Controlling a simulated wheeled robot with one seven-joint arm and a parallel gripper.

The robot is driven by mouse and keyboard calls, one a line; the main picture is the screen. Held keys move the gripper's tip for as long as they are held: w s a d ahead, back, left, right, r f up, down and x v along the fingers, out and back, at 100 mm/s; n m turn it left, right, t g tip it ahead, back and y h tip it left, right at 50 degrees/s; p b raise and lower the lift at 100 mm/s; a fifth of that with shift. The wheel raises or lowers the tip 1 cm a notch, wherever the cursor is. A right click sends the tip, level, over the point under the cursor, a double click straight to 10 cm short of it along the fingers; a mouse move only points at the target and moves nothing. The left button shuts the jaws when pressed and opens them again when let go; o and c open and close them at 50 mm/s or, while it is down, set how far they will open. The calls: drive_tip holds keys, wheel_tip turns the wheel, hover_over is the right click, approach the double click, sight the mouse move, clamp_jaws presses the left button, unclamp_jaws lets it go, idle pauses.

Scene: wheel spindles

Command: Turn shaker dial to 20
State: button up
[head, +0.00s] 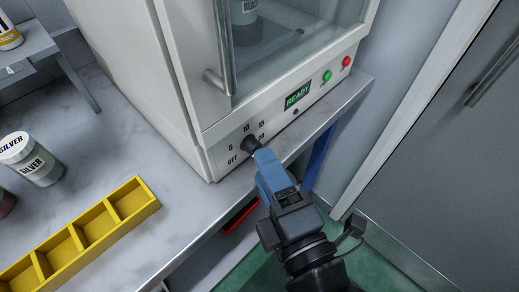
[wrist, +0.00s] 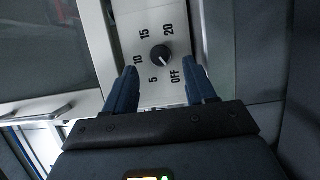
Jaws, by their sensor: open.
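The shaker dial (wrist: 159,53) is a round black knob on the pale front panel of the shaker (head: 230,140), ringed by the marks OFF, 5, 10, 15 and 20. In the wrist view a faint light line on it seems to point toward OFF. In the head view the dial (head: 249,143) shows just beyond my fingertips. My gripper (wrist: 160,72) is open, its two blue fingers apart on either side, just short of the dial, with no visible contact. In the head view my gripper (head: 262,156) partly covers the 20 mark.
A green READY display (head: 297,95), a green button (head: 327,76) and a red button (head: 347,61) are right of the dial. A yellow divided tray (head: 139,182) and a SILVER jar (head: 38,165) stand on the bench at left. A grey cabinet (head: 440,150) bounds the right.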

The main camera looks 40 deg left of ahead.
sight(252, 146)
drive_tip(key=shift+p+x, duration=0.35)
drive_tip(key=shift+x, duration=1.45)
drive_tip(key=shift+c, duration=0.4)
drive_tip(key=c, duration=0.9)
drive_tip(key=shift+c, duration=0.2)
